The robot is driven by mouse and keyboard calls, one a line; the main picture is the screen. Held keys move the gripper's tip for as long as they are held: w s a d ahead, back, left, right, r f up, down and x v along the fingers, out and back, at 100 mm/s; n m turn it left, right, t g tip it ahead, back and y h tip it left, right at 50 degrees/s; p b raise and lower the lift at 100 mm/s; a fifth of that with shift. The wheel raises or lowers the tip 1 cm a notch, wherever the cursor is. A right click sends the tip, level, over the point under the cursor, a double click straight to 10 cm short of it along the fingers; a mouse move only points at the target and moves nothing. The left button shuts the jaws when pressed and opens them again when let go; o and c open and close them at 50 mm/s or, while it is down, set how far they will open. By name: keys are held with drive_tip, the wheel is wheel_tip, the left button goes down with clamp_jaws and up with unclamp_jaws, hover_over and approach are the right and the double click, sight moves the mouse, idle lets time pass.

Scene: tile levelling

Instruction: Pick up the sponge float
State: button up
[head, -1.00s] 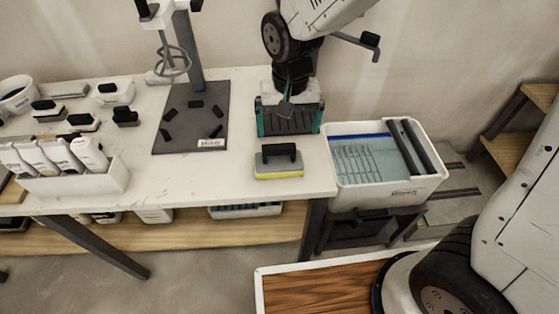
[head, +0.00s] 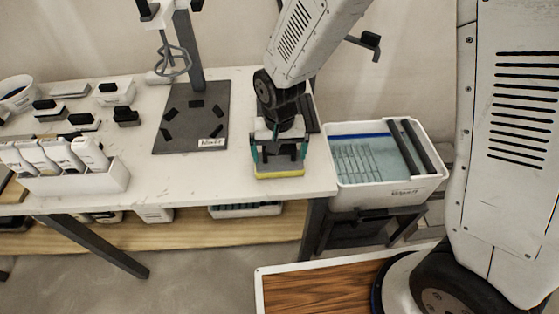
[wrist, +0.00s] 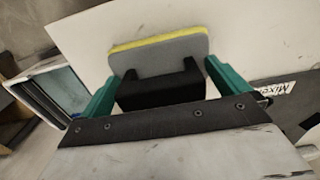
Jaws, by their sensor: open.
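The sponge float has a yellow sponge edge, a grey plate and a black handle. It lies on the white table near its front right edge; in the head view its yellow sponge (head: 279,175) shows below my gripper (head: 279,152). In the wrist view the float (wrist: 160,55) lies ahead, with its black handle between the green fingers of my gripper (wrist: 160,85). The fingers are apart, one on each side of the handle. I cannot tell whether they touch it.
The water tub (head: 385,185) stands right of the table (head: 232,183). The mixer stand's dark base (head: 191,120) is left of my gripper. A white holder (head: 75,180) with several bottles is at the table's left. The tabletop between is clear.

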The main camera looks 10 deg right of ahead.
drive_tip(key=shift+c, duration=0.3)
drive_tip(key=c, duration=1)
drive_tip(key=shift+c, duration=0.4)
drive_tip(key=shift+r, duration=0.2)
